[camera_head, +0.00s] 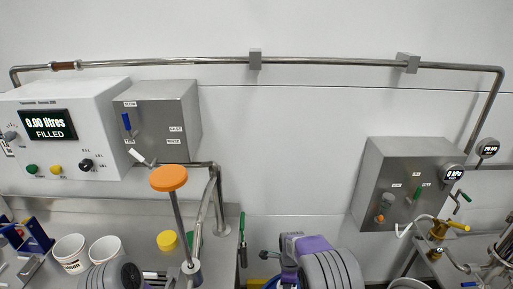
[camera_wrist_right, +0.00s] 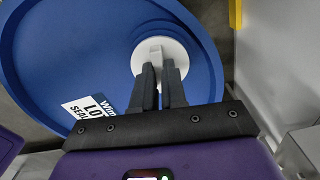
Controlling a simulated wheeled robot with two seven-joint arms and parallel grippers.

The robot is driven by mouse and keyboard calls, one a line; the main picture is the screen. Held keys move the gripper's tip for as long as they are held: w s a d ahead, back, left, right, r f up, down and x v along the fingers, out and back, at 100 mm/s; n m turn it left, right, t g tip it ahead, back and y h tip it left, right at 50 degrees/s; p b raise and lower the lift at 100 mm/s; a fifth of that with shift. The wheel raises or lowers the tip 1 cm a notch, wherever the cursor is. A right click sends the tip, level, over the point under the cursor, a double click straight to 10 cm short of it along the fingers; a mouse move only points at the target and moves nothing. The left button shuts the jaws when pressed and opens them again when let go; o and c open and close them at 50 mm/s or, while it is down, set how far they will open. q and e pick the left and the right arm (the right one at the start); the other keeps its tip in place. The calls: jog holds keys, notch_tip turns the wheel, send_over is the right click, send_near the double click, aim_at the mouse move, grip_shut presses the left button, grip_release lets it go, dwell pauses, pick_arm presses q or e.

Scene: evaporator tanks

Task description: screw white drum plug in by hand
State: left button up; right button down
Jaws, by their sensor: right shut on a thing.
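The white drum plug (camera_wrist_right: 172,50) shows at the top middle of the right wrist view. It is a round disc with a raised grip bar across it, and it lies at the blue drum's top face, near the rim. The blue drum (camera_wrist_right: 85,45) fills much of that view. My right gripper (camera_wrist_right: 162,72) is shut on the plug's grip bar, with a dark finger on each side. The opening under the plug is hidden, so I cannot tell how deep the plug sits.
A paper label (camera_wrist_right: 90,108) lies on the drum top. A yellow post (camera_wrist_right: 236,14) and a grey surface (camera_wrist_right: 280,70) stand right of the drum. In the head view, a control box (camera_head: 65,140), white buckets (camera_head: 70,253) and a steel valve box (camera_head: 405,175) surround the work area.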

jog(key=shift+r+m+p, duration=0.1)
jog(key=shift+m+p, duration=0.5)
jog(key=shift+m, duration=0.9)
jog(key=shift+m, duration=0.3)
jog(key=shift+m+p, duration=0.85)
jog(key=shift+m, duration=0.85)
